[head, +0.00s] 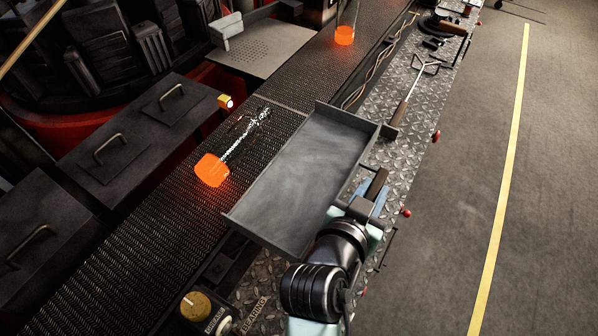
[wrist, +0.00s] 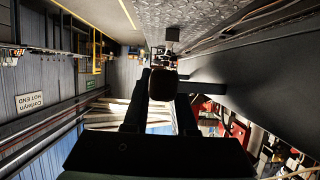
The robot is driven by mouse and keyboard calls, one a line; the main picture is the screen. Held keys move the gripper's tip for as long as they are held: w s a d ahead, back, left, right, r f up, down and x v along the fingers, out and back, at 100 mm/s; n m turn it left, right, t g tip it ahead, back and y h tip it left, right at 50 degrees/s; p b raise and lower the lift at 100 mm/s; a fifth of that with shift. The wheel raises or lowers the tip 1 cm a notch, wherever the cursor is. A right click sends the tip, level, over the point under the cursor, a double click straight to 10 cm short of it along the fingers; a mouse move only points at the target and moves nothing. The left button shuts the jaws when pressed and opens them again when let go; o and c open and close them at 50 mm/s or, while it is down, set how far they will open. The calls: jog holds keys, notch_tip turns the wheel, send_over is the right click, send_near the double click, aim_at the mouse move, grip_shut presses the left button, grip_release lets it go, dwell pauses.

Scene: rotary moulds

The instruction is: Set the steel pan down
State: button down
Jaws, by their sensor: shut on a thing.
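The steel pan (head: 305,170) is a shallow grey rectangular tray with low walls, and it looks empty. In the head view it lies across the mesh belt and the tread-plate ledge; I cannot tell whether it touches them or hangs just above. My gripper (head: 372,192) is at the pan's right side, shut on its brown handle. In the wrist view my gripper (wrist: 160,112) has the handle's dark end (wrist: 162,87) between its fingers. A dark grey surface at the right of that view seems to be the pan (wrist: 260,65).
Another glowing piece (head: 344,36) is farther up the belt. The tread-plate ledge (head: 405,80) carries tools. A knob (head: 195,305) is at bottom left.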

jog(key=shift+w+r, duration=0.15)
jog(key=shift+w, duration=0.2)
notch_tip(320, 180, down, 10)
jog(key=shift+s+r+b, duration=0.1)
jog(key=shift+b, duration=0.2)
jog(key=c, duration=0.7)
grip_release()
jog(key=shift+s+f, duration=0.1)
jog(key=shift+f, duration=0.1)
jog(key=shift+r, duration=0.1)
